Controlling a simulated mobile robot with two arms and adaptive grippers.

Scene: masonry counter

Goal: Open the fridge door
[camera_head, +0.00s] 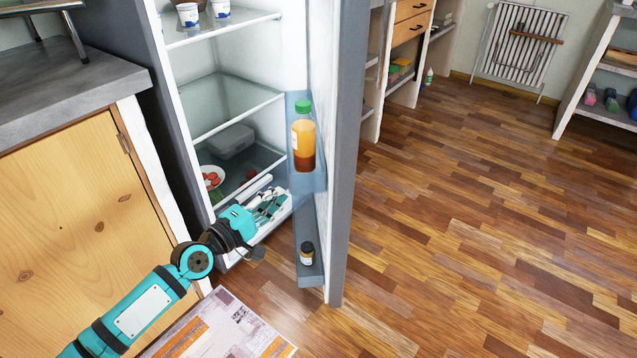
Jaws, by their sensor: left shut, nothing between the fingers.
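The fridge (182,110) stands open at the centre left, its shelves showing. Its door (345,150) is swung outward and seen nearly edge-on. Inside the door are bins holding an orange bottle with a green cap (304,140) and a small dark-lidded jar (307,254). My left gripper (277,202) is shut and empty, inside the opening between the lower fridge compartment and the door's inner side. I cannot tell whether it touches the door. The door's outer face and any handle are hidden. My right gripper is not in view.
A counter with a wooden cabinet (75,190) is at the left. A patterned rug (225,325) lies below the fridge. A bowl of red food (211,178) and a clear container (231,140) are on fridge shelves. The wooden floor (480,210) right of the door is clear.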

